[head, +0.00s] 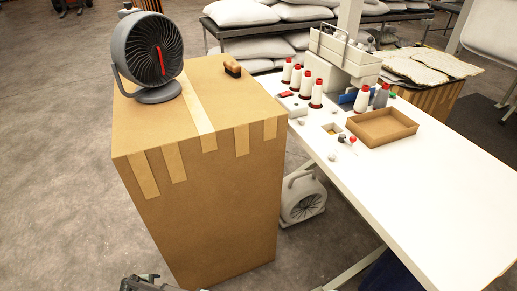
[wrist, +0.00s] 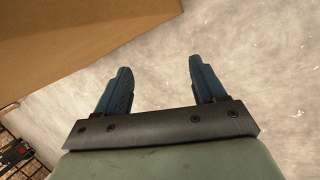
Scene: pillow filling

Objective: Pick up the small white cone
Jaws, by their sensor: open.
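My gripper (wrist: 160,68) is open and empty, over bare floor beside a cardboard box. In the head view, a part of my arm shows at the bottom edge, far from the cones. No cone shows in the wrist view.
A tall cardboard box (head: 215,190) stands left of the white table (head: 430,180), with a grey fan (head: 148,50) and a brown brush (head: 232,68) on top. An open cardboard tray (head: 382,128) lies right of the cones. The table's front is clear.

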